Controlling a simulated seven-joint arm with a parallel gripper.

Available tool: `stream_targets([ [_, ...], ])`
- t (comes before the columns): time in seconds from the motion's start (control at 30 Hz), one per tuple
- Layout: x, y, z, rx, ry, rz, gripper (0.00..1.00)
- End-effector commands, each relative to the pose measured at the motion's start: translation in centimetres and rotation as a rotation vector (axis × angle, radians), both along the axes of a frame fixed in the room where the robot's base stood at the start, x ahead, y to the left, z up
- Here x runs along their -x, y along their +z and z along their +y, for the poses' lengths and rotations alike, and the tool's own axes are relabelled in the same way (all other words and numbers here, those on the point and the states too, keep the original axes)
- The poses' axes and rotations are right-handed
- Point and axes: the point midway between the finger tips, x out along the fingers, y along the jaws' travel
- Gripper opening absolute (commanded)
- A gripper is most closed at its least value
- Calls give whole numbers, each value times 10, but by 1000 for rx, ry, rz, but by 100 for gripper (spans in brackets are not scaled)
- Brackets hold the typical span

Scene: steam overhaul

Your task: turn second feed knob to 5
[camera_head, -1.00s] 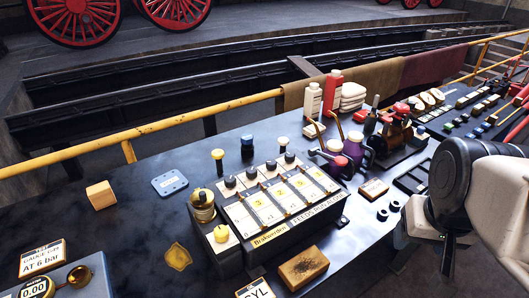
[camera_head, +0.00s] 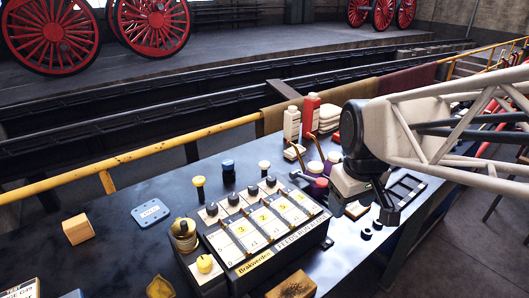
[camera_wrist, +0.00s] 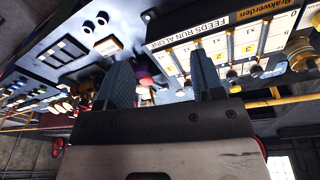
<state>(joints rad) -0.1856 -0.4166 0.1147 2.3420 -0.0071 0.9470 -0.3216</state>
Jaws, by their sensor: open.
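The feed box (camera_head: 262,230) stands on the dark bench in the head view, with white columns, yellow number tiles and a "Brakwerden" label. A row of dark knobs with pale bases runs along its back edge. The second knob from the left (camera_head: 233,199) stands upright; its exact setting is too small to read. My gripper (camera_head: 388,216) is right of the box, above the bench and apart from the knobs. In the wrist view my gripper (camera_wrist: 160,78) is open with nothing between its fingers. The feed box (camera_wrist: 228,38) appears there upside down, partly behind the right finger.
Oil cans (camera_head: 318,170) and white and red bottles stand behind the box on the right. A brass-topped canister (camera_head: 184,236) is beside its left end. A wooden block (camera_head: 78,229) and a blue plate (camera_head: 150,213) lie left. A yellow rail (camera_head: 150,152) runs behind.

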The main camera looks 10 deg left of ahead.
Motion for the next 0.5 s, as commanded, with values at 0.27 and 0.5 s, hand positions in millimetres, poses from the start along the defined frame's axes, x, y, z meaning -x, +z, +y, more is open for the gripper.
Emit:
stream_targets([
  [0.27,-54,-6,60,31,272,38,61],
  [0.5,-93,-18,120,55,507,66,61],
])
